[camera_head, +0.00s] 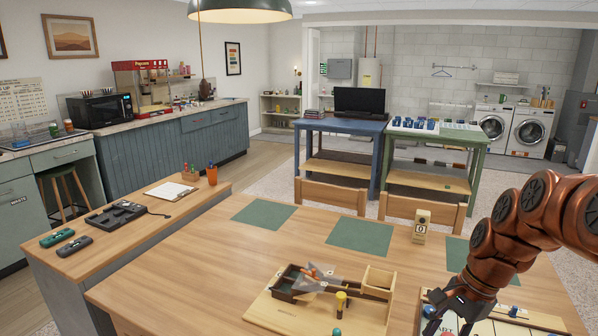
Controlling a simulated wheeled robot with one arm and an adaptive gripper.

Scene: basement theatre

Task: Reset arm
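My copper-coloured arm comes in from the right edge and bends down to the table. My dark gripper (455,316) hangs low at the bottom right, over a white board (535,330) with lettering and small blue and red pieces around it. The fingertips are small and overlap the board's pieces, so I cannot tell whether they are apart or hold anything.
The wooden table (170,270) carries green mats (360,236), a small wooden block with a dark ring (421,224), and a wooden tray with a compartment box (378,281) left of my gripper. Chairs (330,194) stand behind it. The table's left part is mostly clear.

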